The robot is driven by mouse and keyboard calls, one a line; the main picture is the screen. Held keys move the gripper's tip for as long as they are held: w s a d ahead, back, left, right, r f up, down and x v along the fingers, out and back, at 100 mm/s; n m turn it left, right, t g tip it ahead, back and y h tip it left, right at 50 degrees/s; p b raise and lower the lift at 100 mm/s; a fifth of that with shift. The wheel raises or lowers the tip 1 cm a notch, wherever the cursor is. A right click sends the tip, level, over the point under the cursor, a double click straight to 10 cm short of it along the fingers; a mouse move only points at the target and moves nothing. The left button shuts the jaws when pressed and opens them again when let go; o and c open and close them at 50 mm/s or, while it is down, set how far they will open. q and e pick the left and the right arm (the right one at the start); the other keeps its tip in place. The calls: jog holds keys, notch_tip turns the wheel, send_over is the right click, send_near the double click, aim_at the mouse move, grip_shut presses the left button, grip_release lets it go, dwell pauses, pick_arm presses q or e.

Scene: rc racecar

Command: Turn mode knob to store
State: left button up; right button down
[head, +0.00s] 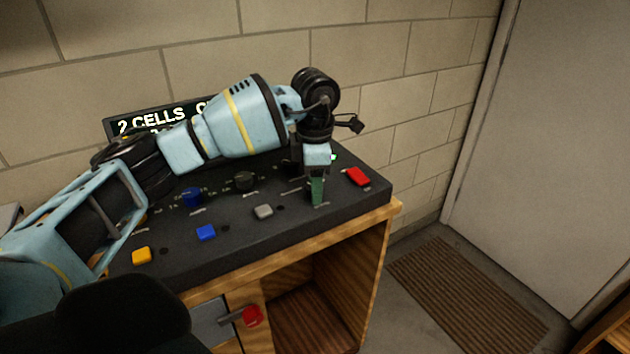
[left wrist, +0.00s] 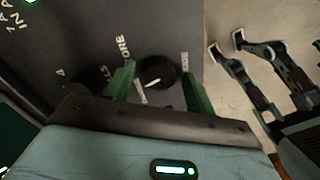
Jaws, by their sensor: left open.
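The mode knob (left wrist: 157,72) is a round black knob with a white pointer mark, seen in the left wrist view. Letters "ORE" show to its left and "ODE" to its right, both partly covered. My left gripper (left wrist: 158,84) is open, with one green finger on each side of the knob; whether they touch it I cannot tell. In the head view the left gripper (head: 317,190) points down at the right part of the dark control panel (head: 222,258), and the mode knob is hidden there. My right gripper is not in view.
Yellow (head: 141,256), blue (head: 206,232), grey (head: 263,211) and red (head: 358,176) buttons line the panel. A screen (head: 128,125) behind is partly covered by my arm.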

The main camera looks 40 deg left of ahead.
pick_arm(q)
jog(key=c, duration=1)
jog(key=shift+o, duration=0.2)
jog(key=shift+m+p, duration=0.35)
jog(key=shift+m, duration=0.35)
jog(key=shift+m+p, duration=0.35)
jog(key=shift+m, duration=2.85)
jog(key=shift+s, duration=0.1)
